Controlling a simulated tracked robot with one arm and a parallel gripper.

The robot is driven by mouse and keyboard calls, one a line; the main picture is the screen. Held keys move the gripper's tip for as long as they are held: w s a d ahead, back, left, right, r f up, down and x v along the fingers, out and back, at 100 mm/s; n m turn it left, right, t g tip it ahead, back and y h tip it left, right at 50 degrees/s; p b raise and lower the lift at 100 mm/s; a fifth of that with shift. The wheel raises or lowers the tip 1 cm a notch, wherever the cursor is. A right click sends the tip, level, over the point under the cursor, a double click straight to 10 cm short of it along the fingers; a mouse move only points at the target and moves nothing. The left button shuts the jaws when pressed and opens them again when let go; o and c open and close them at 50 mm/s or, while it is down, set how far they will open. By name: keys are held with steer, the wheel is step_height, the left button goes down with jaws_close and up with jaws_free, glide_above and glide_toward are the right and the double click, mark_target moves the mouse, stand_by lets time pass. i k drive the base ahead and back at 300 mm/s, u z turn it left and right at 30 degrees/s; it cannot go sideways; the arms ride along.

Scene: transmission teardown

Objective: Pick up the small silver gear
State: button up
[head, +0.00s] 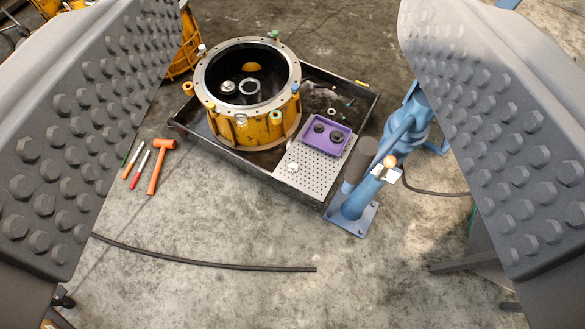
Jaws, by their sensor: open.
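My gripper (293,40) is open, its two wide studded jaws framing the left and right of the head view with nothing between them. A small silver, gear-like piece (293,167) lies on the perforated plate, well beyond the jaws and small in the picture. Other silver round parts sit inside the yellow housing: a disc (228,87) and a ring (249,87). Their teeth are too small to make out, so I cannot tell for sure which is the small silver gear. Two dark gears (319,128) (336,136) lie in a purple tray (307,145).
The yellow housing (258,130) stands in a black tray (215,146) with the perforated plate (318,172). A blue stand (352,212) rises to the right. An orange mallet (157,170) and thin tools lie left. A black rod (210,263) crosses otherwise clear floor.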

mark_target(294, 167)
steer(key=z, duration=1.95)
steer(key=i, duration=1.45)
steer(key=u, duration=3.3)
